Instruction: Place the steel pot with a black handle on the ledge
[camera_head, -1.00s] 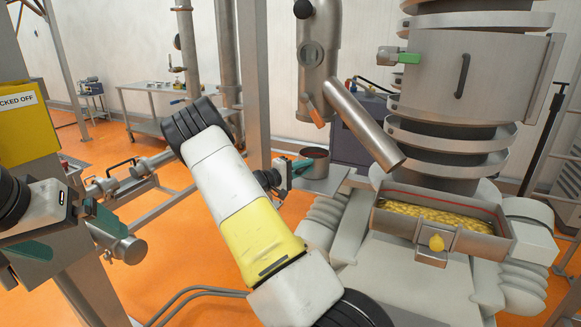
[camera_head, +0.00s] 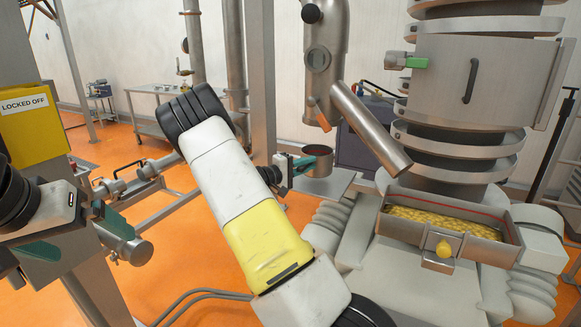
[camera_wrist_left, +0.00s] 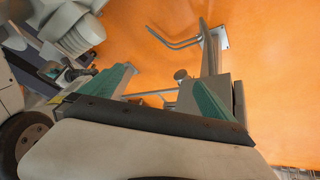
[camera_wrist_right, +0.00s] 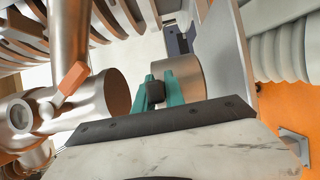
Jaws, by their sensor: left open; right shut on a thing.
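The steel pot (camera_head: 317,164) is upright in the head view, with its dark opening facing up. My right gripper (camera_head: 299,164) is shut on its black handle; the right wrist view shows the handle (camera_wrist_right: 155,92) between the teal fingers and the pot (camera_wrist_right: 186,80) beyond. The grey ledge (camera_head: 334,186) lies under and beside the pot, and its flat plate (camera_wrist_right: 226,50) stands close beside the pot in the right wrist view. I cannot tell whether pot and ledge touch. My left gripper (camera_head: 76,238) is open and empty at the left.
A slanted steel pipe (camera_head: 372,128) ends to the right of the pot. A hopper of yellow pellets (camera_head: 400,222) sits right of the ledge. A yellow locked-off box (camera_head: 30,128) is at the left. A work table (camera_head: 143,108) stands behind. Orange floor lies below.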

